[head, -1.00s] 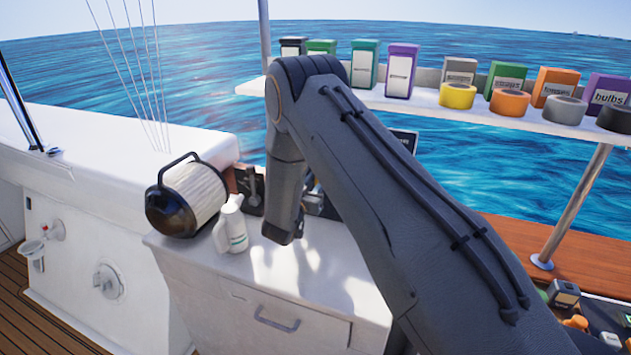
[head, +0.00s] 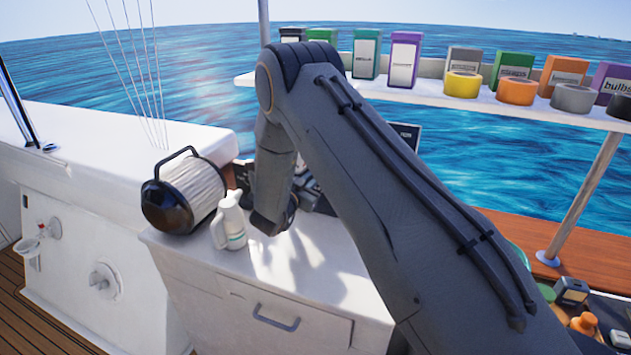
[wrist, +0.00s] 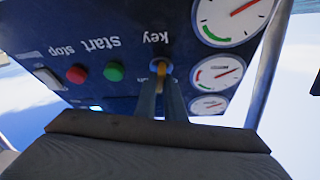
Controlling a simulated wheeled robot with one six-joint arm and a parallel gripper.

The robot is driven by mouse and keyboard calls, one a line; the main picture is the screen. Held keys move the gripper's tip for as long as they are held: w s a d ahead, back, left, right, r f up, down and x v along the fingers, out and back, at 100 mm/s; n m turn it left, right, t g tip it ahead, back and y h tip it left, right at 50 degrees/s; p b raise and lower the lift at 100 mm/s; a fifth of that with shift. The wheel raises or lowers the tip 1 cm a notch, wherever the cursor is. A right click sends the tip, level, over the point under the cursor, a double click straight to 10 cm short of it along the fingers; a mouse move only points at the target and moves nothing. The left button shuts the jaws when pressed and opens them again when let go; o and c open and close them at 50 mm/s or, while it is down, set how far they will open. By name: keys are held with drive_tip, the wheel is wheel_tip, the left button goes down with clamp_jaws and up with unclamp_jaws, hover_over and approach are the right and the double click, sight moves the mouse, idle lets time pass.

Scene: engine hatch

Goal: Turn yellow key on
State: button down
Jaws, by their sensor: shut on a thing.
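The yellow key (wrist: 161,68) sits in its switch on a dark blue panel (wrist: 130,20) in the wrist view, just under the upside-down word "key". My gripper (wrist: 163,82) is shut on the key, with its two thin fingers reaching up to it from below. The fingers hide part of the key, so its exact angle is hard to tell. In the head view my own arm hides the key and most of the panel.
A green button (wrist: 114,71) and a red button (wrist: 76,73) lie left of the key. Round gauges (wrist: 216,73) are to its right.

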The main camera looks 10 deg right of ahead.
drive_tip(key=m+g+b, duration=0.1)
drive_tip(key=m, duration=0.2)
drive_tip(key=m+g+h+b, duration=0.1)
drive_tip(key=m+b, duration=0.1)
drive_tip(key=m, duration=0.1)
drive_tip(key=shift+w+a, duration=0.1)
drive_tip(key=shift+r+m+g+b, duration=0.1)
drive_tip(key=shift+m+g+b, duration=1.1)
drive_tip(key=shift+m, duration=1.1)
drive_tip(key=c, duration=1.8)
unclamp_jaws()
drive_tip(key=shift+c, duration=0.2)
wheel_tip(320, 180, up, 10)
drive_tip(key=b, duration=0.2)
